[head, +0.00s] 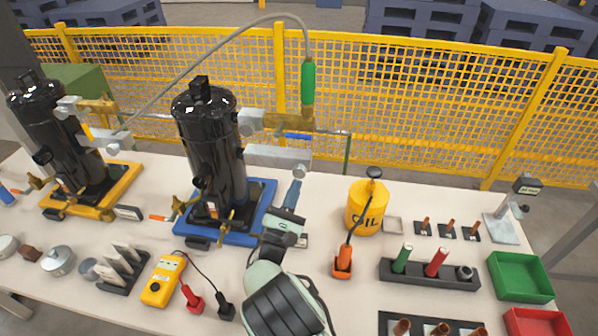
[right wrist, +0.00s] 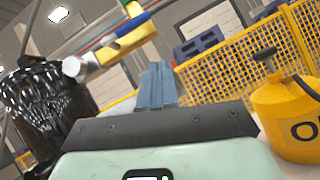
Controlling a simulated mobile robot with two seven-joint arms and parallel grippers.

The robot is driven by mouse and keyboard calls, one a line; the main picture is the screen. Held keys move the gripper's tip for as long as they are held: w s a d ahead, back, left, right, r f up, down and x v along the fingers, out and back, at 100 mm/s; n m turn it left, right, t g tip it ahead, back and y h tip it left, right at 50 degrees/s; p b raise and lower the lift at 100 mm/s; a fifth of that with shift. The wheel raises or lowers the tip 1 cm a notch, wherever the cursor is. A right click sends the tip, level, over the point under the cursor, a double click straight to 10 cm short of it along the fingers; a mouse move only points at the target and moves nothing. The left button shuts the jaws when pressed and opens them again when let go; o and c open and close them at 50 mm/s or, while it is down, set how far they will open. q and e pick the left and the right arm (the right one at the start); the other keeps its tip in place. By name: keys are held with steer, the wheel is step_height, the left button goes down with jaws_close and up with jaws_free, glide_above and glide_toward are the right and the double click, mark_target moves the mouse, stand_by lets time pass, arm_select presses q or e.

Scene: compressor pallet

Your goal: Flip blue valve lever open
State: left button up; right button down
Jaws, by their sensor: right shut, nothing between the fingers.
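The blue valve lever (head: 298,136) lies roughly level just below the brass valve (head: 290,120), to the right of the black compressor (head: 208,150) on the blue base. In the right wrist view the yellow-brass valve (right wrist: 127,38) shows at the upper middle, with some blue beside it that I take for the lever. My right gripper (head: 294,190) is shut and empty, pointing up below and apart from the lever. Its blue-grey fingers (right wrist: 157,85) also show pressed together in the right wrist view. My left gripper is not in view.
The yellow oil can (head: 365,212) stands right of my right gripper. A grey horizontal cylinder (head: 275,157) juts out between the gripper and the lever. A hose with a green handle (head: 308,82) hangs above the valve. A yellow mesh fence (head: 420,110) runs behind the table.

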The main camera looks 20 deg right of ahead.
steer(key=shift+s+d+v, duration=0.1)
steer(key=shift+d+v, duration=0.05)
steer(key=shift+v, duration=0.8)
steer(key=shift+s+d+v, duration=0.1)
steer(key=shift+d+v, duration=0.05)
steer(key=shift+v, duration=0.8)
steer(key=shift+f, duration=0.1)
